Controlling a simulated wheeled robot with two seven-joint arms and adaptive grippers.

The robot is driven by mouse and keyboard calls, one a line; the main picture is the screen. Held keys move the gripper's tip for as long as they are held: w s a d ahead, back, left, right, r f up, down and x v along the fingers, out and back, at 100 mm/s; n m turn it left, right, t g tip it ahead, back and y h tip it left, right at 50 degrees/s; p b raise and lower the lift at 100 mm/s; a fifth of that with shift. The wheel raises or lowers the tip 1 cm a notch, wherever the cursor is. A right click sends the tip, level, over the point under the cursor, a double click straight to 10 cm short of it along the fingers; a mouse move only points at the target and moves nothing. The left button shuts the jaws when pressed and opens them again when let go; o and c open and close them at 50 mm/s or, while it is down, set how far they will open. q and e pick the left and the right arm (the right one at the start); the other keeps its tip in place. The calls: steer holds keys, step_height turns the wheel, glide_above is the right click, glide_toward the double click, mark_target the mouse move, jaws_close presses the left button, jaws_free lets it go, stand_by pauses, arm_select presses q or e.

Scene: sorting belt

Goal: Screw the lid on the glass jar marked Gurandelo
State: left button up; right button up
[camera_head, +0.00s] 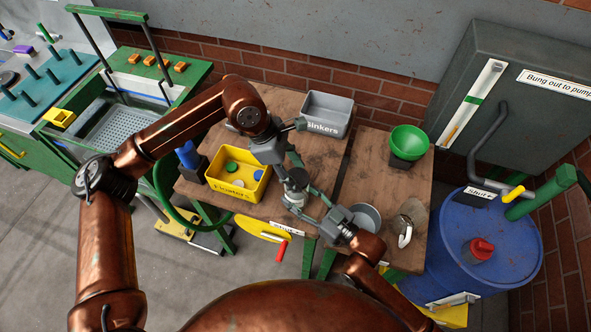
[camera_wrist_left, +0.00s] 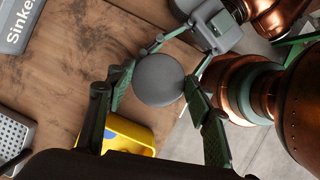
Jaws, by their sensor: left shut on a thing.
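A round dark grey lid (camera_head: 298,177) is between the fingers of my left gripper (camera_head: 294,172), which is shut on it. In the left wrist view the lid (camera_wrist_left: 158,80) appears as a plain disc between the fingertips. A glass jar (camera_head: 294,198) stands just under the lid at the table's front edge; I cannot tell whether they touch, and no marking on it is readable. My right gripper (camera_head: 326,208) comes from the lower right with its fingers around the jar's sides. The lid hides whether they press on it.
A yellow bin (camera_head: 238,188) marked Floaters, holding discs, stands left of the jar. A grey bin (camera_head: 330,112) marked Sinkers stands at the back. A green bowl (camera_head: 409,141), a grey dish (camera_head: 366,217) and a scoop-like item (camera_head: 410,219) are on the right table.

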arm_select(q)
steer(key=shift+f, duration=0.5)
stand_by(0.5)
steer(key=m+g, duration=0.1)
steer(key=m, duration=0.2)
steer(key=m+g, duration=0.1)
steer(key=m, duration=0.1)
steer(key=shift+w+m+y, duration=0.2)
steer(key=shift+m+y, duration=0.2)
steer(key=m+g, duration=0.1)
steer(key=m, duration=0.2)
steer(key=shift+d+m+y, duration=0.15)
steer(key=shift+m+y, duration=0.15)
steer(key=shift+y, duration=0.1)
steer(key=m+g+y, duration=0.1)
steer(key=m, duration=0.2)
steer(key=shift+m, duration=0.4)
steer(key=m+y, duration=0.2)
steer(key=m, duration=0.2)
steer(key=shift+d, duration=0.15)
steer(key=m+y, duration=0.1)
steer(key=m, duration=0.2)
steer(key=shift+m, duration=0.4)
steer(key=m+y, duration=0.1)
steer(key=m, duration=0.2)
steer(key=m+t+y, duration=0.1)
steer(key=m, duration=0.2)
steer(key=shift+y, duration=0.3)
